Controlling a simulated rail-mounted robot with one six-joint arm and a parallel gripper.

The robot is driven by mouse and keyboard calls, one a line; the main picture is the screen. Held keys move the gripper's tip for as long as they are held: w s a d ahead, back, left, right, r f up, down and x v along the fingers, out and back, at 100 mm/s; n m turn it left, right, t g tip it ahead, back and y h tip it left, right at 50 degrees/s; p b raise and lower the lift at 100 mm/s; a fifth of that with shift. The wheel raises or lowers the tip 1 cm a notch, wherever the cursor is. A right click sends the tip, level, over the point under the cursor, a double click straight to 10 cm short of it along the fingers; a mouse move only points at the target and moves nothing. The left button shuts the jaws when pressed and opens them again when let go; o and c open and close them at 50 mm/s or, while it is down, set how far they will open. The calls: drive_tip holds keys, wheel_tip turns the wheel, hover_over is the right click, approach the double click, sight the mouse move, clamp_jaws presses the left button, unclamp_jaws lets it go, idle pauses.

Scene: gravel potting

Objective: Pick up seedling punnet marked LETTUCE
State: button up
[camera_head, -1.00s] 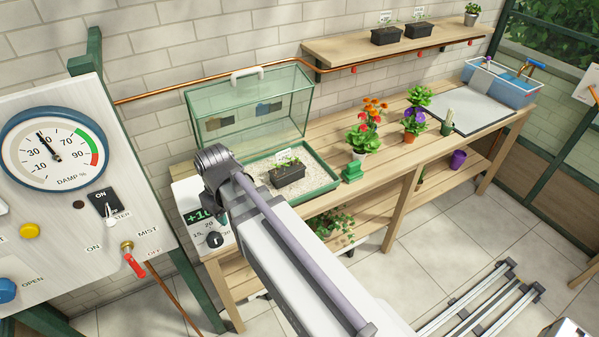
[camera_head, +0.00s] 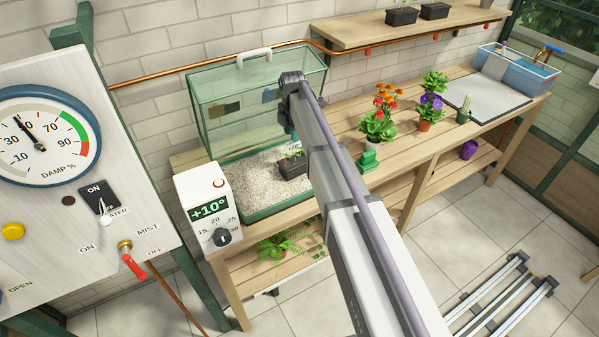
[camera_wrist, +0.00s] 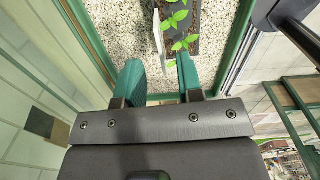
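A black punnet with green seedlings (camera_head: 292,165) stands on the gravel in the green-framed tray. Its white label (camera_wrist: 158,32) is seen at a steep angle in the wrist view, and I cannot read it. Two more black punnets (camera_head: 401,17) (camera_head: 436,11) stand on the wall shelf; their labels are not in view now. In the wrist view my gripper (camera_wrist: 158,70) is open, its two green fingers apart with only gravel showing between them. The punnet's dark soil (camera_wrist: 193,22) lies beyond the fingertips, slightly right of their middle. My arm hides the gripper in the head view.
The tray's glass cover (camera_head: 225,105) stands raised behind the gravel. A white heater box (camera_head: 205,208) is at the tray's left. Flowering pots (camera_head: 378,150) and a small green stack (camera_head: 368,161) stand to its right. A copper pipe (camera_head: 165,75) runs along the wall.

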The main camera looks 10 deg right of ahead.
sight(294, 145)
drive_tip(key=shift+f, duration=0.15)
wheel_tip(294, 145, down, 6)
drive_tip(key=b, duration=0.5)
drive_tip(key=shift+r, duration=0.5)
clamp_jaws()
